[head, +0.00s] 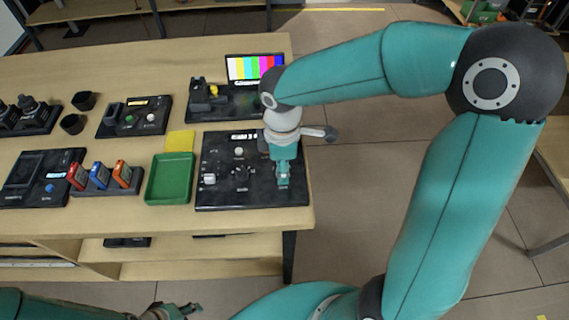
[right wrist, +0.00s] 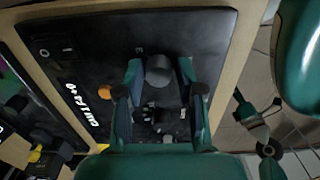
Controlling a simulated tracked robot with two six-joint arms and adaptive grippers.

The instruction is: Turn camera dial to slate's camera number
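The black camera panel (head: 222,192) lies flat at the table's right end. Its small lit display (head: 245,136) is at the far edge; it also shows in the right wrist view (right wrist: 82,108), with small text starting "CAM", the rest hard to read. My right gripper (head: 284,180) is over the panel's right part. In the right wrist view, its fingers (right wrist: 160,78) stand apart on either side of a dark round knob (right wrist: 158,69), with gaps visible. Another dark knob (head: 240,173) is mid-panel. My left gripper (head: 178,311) is low, off the table, fingers spread and empty. I cannot make out a slate number.
A colour-bar screen (head: 255,68) stands behind the panel. A green tray (head: 170,180) and yellow note (head: 180,141) are left of it. Coloured packs in a holder (head: 122,188) stand farther left. Bare table (head: 150,75) lies at the back.

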